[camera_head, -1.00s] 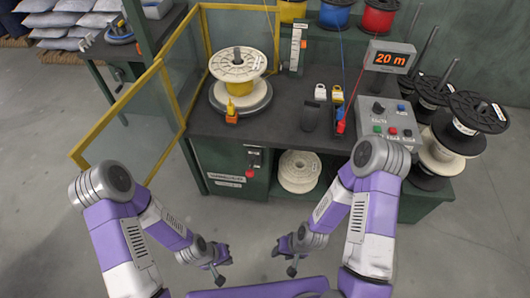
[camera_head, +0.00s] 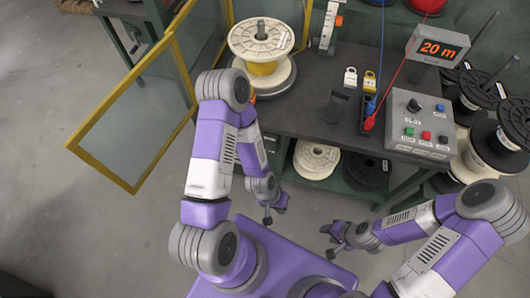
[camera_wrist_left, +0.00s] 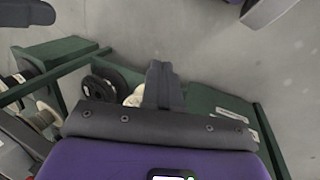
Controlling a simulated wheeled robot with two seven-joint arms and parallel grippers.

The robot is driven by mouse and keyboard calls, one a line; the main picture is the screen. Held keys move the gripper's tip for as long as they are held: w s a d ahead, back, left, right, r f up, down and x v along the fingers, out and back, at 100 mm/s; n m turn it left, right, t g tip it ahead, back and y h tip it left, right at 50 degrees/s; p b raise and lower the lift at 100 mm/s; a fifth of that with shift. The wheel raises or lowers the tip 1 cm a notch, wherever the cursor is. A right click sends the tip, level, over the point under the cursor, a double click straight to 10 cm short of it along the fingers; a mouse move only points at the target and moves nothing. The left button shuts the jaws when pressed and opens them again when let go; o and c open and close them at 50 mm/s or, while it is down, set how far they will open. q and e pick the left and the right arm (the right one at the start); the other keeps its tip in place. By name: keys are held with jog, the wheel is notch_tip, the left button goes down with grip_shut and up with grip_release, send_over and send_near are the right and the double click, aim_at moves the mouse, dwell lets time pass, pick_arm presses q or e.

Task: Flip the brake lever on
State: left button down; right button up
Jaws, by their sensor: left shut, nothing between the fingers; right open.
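I cannot tell for sure which part is the brake lever. A small orange part (camera_head: 251,99) shows at the front of the turntable (camera_head: 277,85) under the yellow-and-white spool (camera_head: 261,45), mostly hidden behind my left arm. The bench front below it is also hidden by that arm. My left gripper (camera_head: 268,217) is shut and empty, pointing down in front of the bench. Its shut fingers (camera_wrist_left: 162,88) show in the left wrist view, over the green bench front. My right gripper (camera_head: 329,239) is open and empty, low in front of the bench at right.
A yellow-framed clear guard (camera_head: 133,112) stands at left, close to my left arm. The control box (camera_head: 421,128) and 20 m display (camera_head: 438,47) are at right on the bench. A white spool (camera_head: 316,158) lies on the lower shelf. Black spools stand at far right.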

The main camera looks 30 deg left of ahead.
pick_arm(q)
jog(key=w+a+r+y+p, duration=0.1)
jog(key=w+a+r+p, duration=0.1)
jog(key=w+a+r, duration=0.5)
jog(key=w+a+r+y+p, duration=0.1)
jog(key=w+a+r+p, duration=0.1)
jog(key=w+a+r, duration=0.5)
jog(key=w+a, duration=0.1)
jog(key=a, duration=0.4)
jog(key=shift+w+g, duration=0.15)
jog(key=shift+g, duration=0.15)
jog(key=shift+f, duration=0.1)
jog(key=d+f+b, duration=0.1)
jog(key=f, duration=0.3)
jog(key=f+b, duration=0.1)
jog(key=f, duration=0.4)
jog(key=d+f+b, duration=0.1)
jog(key=f, duration=0.3)
jog(key=shift+d+f, duration=0.25)
jog(key=shift+d, duration=0.1)
jog(key=shift+f+b, duration=0.1)
jog(key=shift+b, duration=0.2)
